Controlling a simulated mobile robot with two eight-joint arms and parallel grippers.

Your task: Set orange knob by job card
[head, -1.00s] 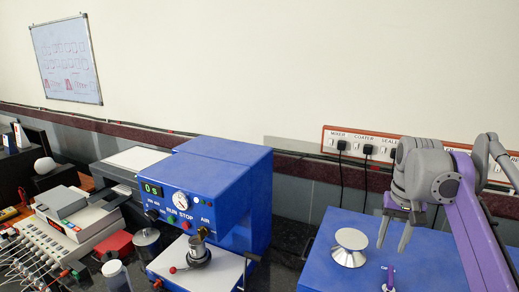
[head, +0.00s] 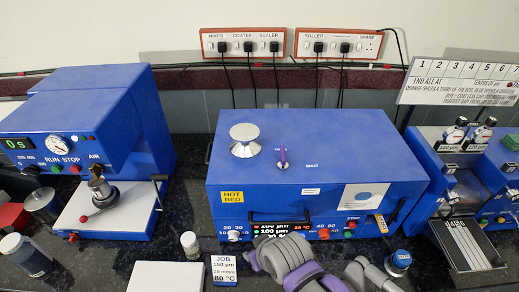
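The job card (head: 223,270) stands in front of the blue hot-bed machine (head: 290,150) and reads 150 µm, 20 mm/s, 80 °C. An orange-red knob (head: 323,234) sits on the machine's front panel, with small numbers around it; its pointer is too small to read. A lit display (head: 281,228) beside it shows lines in µm and a reading that looks like 20 °C. Grey and purple links of my arm show at the bottom centre, just before the panel. No fingertips of either gripper can be made out.
A small jar (head: 190,244) and a blue-lidded jar (head: 398,263) stand in front.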

